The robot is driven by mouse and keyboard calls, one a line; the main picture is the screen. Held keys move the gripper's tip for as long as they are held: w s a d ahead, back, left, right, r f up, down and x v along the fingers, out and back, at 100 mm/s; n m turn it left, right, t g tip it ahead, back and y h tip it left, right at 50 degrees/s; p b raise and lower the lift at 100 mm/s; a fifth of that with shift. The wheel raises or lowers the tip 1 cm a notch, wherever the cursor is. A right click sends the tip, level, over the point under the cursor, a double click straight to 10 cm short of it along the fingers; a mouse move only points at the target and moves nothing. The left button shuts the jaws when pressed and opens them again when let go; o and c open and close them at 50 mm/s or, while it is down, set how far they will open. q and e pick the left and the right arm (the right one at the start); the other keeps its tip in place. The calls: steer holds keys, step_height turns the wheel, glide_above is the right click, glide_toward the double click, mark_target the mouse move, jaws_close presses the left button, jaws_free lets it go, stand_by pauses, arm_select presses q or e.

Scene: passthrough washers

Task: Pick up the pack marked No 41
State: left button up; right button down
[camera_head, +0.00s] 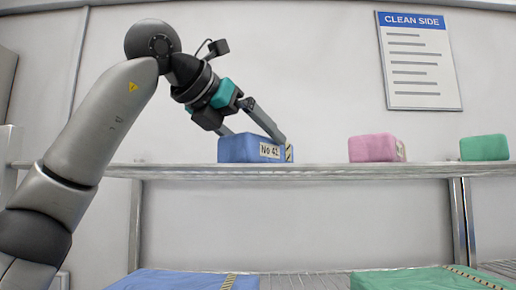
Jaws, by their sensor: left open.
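The blue pack marked No 41 (238,149) sits on the upper shelf (330,173), left of the middle of the view. Its label faces me and a striped band shows at its right end. My left gripper (255,139) is open and reaches down to the pack from the upper left. One finger is near the pack's right end and the other meets its top left behind the top edge. I cannot tell whether the fingers touch the pack. My right gripper is not in view.
A pink pack (371,148) and a green pack (484,148) stand on the same shelf to the right. Below, a larger blue pack (170,280) and a green pack (420,281) lie on a lower surface. A "CLEAN SIDE" sign (420,75) hangs on the wall.

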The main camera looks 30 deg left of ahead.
arm_select(q)
steer(key=shift+x, duration=0.8)
steer(key=shift+c, duration=0.2)
steer(key=c, duration=1.3)
step_height(320, 180, up, 20)
steer(key=p, duration=0.6)
steer(key=shift+p, duration=0.35)
